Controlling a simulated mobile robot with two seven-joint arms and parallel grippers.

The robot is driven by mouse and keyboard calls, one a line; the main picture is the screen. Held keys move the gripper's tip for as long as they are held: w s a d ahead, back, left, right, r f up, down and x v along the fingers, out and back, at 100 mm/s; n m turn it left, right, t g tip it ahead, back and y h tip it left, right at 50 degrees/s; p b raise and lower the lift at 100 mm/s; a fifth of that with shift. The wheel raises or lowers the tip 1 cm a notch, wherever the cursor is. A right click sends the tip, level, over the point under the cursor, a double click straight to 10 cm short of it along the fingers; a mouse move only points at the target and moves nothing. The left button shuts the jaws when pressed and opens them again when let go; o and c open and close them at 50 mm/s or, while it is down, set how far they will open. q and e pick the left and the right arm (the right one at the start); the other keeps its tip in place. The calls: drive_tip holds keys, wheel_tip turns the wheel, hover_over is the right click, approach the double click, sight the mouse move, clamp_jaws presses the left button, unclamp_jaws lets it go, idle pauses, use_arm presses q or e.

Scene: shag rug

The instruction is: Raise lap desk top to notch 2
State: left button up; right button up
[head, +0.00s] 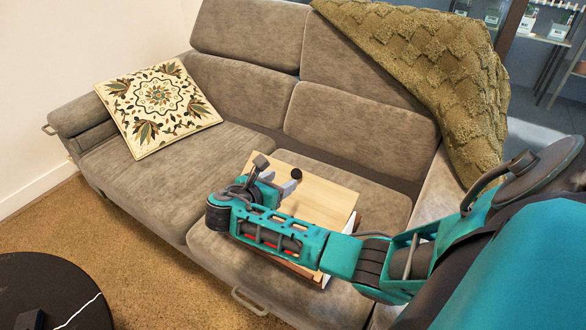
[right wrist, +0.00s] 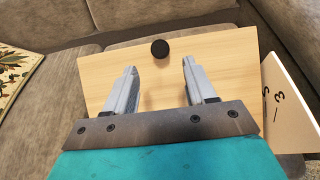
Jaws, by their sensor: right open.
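The lap desk top (head: 325,196) is a light wooden board on the right seat cushion of the sofa. It also fills the middle of the right wrist view (right wrist: 205,70). A round black knob (right wrist: 160,48) stands near its far edge and shows in the head view (head: 296,173). A pale side plate (right wrist: 288,100) bears dark marks, one reading 3. My right gripper (head: 277,176) is over the top, its fingers (right wrist: 158,72) apart with nothing between them, just short of the knob. My arm hides much of the desk's near side. My left gripper is not in view.
The grey sofa (head: 150,175) has a patterned cushion (head: 158,105) at left and a green throw (head: 430,75) over its right back. A black round table (head: 60,285) stands at lower left.

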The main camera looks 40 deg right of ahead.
sight(295, 174)
drive_tip(key=b+x, duration=0.2)
drive_tip(key=x, duration=0.4)
drive_tip(key=shift+d+f, duration=0.1)
drive_tip(key=shift+f, duration=0.05)
drive_tip(key=shift+w+d+f, duration=0.15)
drive_tip(key=shift+d, duration=0.4)
drive_tip(key=shift+c, duration=0.4)
clamp_jaws()
